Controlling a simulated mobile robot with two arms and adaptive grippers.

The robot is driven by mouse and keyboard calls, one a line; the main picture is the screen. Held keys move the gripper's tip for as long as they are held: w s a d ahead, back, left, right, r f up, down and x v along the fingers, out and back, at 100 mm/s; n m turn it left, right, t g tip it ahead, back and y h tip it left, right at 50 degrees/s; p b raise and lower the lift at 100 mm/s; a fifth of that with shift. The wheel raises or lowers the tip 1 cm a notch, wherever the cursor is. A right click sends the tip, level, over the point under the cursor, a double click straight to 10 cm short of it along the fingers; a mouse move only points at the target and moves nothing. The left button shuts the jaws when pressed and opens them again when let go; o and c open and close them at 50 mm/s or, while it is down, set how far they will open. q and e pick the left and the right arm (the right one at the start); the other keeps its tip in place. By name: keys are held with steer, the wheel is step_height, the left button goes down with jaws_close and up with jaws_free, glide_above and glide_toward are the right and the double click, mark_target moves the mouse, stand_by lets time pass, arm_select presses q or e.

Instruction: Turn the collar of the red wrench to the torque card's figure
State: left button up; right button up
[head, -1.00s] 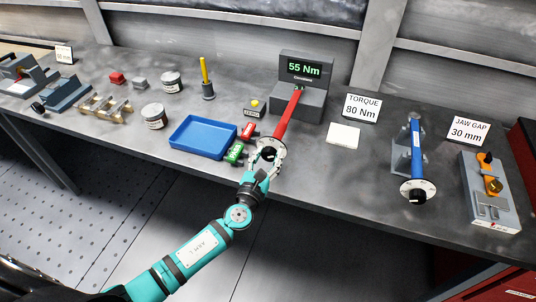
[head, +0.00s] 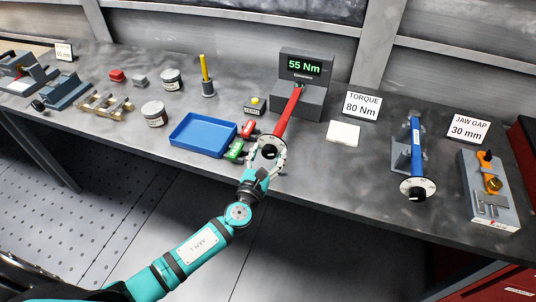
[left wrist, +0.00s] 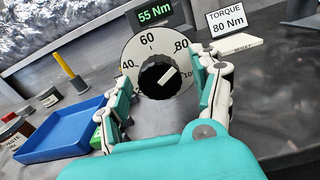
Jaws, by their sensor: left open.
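The red wrench (head: 289,112) reaches from the grey tester (head: 306,97) toward the bench's front edge. The tester's display (head: 303,66) reads 55 Nm. The torque card (head: 362,105) reads 80 Nm. The wrench's end has a white dial (left wrist: 148,42) with a black collar (left wrist: 168,84); the collar's white mark points up and right, roughly toward the 80. My left gripper (head: 266,163) is open at this end, its fingers (left wrist: 166,90) apart on either side of the collar in the left wrist view. Contact with the collar cannot be told. My right gripper is not in view.
A blue tray (head: 203,135), a red item (head: 248,129) and a green item (head: 234,150) lie just left of the wrench. A white pad (head: 343,133) is at the right. A blue wrench (head: 415,145) and a jaw gauge (head: 490,200) stand farther right.

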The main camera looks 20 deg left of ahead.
arm_select(q)
steer(key=s, duration=1.2)
steer(key=shift+a, duration=0.2)
stand_by(1.4)
